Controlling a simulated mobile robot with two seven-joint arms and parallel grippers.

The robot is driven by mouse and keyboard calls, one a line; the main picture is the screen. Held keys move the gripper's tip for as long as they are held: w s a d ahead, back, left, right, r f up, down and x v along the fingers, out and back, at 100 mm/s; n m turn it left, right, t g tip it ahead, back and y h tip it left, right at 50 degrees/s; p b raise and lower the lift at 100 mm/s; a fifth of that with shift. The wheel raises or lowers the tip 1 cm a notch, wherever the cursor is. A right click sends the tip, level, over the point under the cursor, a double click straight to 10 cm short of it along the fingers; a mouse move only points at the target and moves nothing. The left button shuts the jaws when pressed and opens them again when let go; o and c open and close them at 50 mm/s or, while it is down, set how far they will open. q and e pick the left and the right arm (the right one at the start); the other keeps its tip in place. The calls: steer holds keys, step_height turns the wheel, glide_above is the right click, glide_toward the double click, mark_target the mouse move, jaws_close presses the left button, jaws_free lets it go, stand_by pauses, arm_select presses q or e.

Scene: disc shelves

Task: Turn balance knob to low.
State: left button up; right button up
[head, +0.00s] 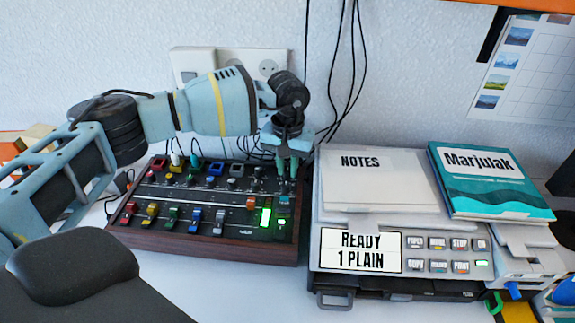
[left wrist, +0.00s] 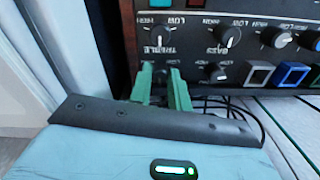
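The mixer (head: 200,245) is a dark panel in a wooden case on the white desk, with rows of knobs, coloured buttons and sliders. My left gripper (head: 288,168) points down at its back right corner, and its fingers hide part of the panel there. In the left wrist view the green fingers (left wrist: 161,90) stand a little apart at the panel's edge. A treble knob (left wrist: 156,40) and a bass knob (left wrist: 228,38) show there with upside-down labels. I cannot read a balance label. My right gripper is out of view.
A printer (head: 400,282) with a notes sheet (head: 375,185) and a teal book (head: 490,182) stands close to the mixer's right. Cables hang behind the gripper by the wall socket (head: 268,68). A dark padded shape (head: 72,268) fills the lower left.

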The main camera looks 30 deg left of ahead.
arm_select(q)
steer(key=shift+n, duration=0.4)
jaws_close()
steer(key=shift+r+n+p, duration=0.1)
steer(key=shift+n+p, duration=0.45)
steer(key=shift+n, duration=0.35)
steer(key=n+p, duration=0.1)
steer(key=n, duration=0.3)
steer(key=shift+n+p, duration=0.3)
steer(key=shift+p, duration=0.05)
steer(key=n+p, duration=0.1)
steer(key=n, duration=0.3)
steer(key=shift+w+n, duration=0.1)
steer(key=shift+n, duration=0.3)
steer(key=shift+p, duration=0.3)
steer(key=o, duration=0.9)
jaws_free()
steer(key=shift+c, duration=0.2)
steer(key=shift+d, duration=0.1)
